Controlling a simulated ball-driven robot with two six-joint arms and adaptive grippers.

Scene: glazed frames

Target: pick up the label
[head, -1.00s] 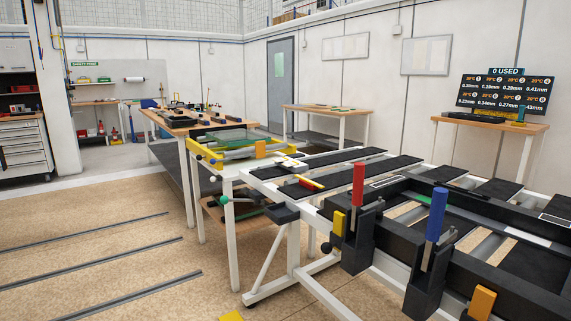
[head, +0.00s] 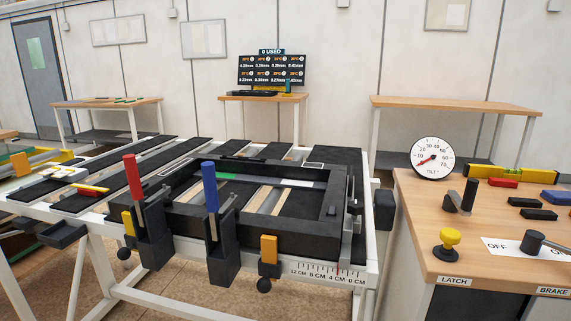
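Neither of my grippers is in view. I cannot tell which thing is the label. A small white-edged rectangle (head: 313,165) lies on the far bar of the black frame (head: 270,241), which rests on the white-legged bench. A larger white-edged rectangle (head: 175,167) lies near the frame's left end. On the right desk, a LATCH plate (head: 454,281) and a BRAKE plate (head: 553,291) are on the front edge. A white OFF plate (head: 505,246) lies under a black knob.
A red-handled clamp (head: 133,176) and a blue-handled clamp (head: 209,188) stand up at the frame's front. The right desk (head: 480,215) holds a tilt dial (head: 432,158), a yellow level (head: 512,173) and several small blocks. A screen (head: 271,70) stands behind on a table.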

